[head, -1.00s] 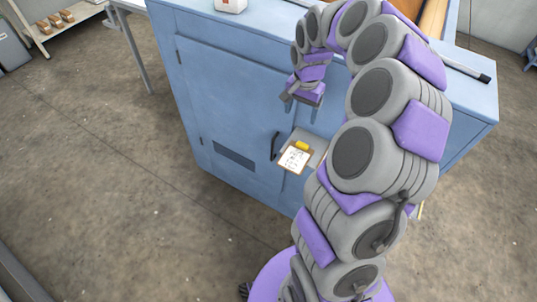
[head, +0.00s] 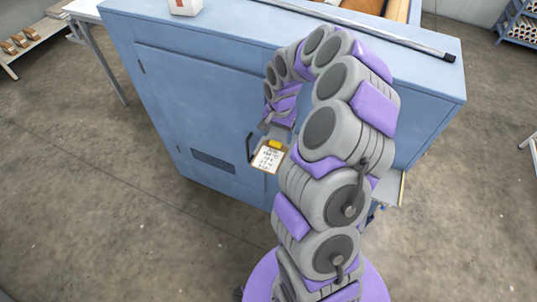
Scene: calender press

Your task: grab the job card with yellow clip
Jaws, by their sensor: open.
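The job card (head: 268,160) is a white written sheet on a small brown board, with a yellow clip (head: 275,144) at its top edge. My gripper (head: 276,130) is open and points down just above the yellow clip in the picture. I cannot tell whether its fingers touch the clip. My arm hides the area to the right of the card.
The blue cabinet (head: 200,100) has a dark door handle (head: 250,147) just left of the card. The floor (head: 90,200) in front is clear.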

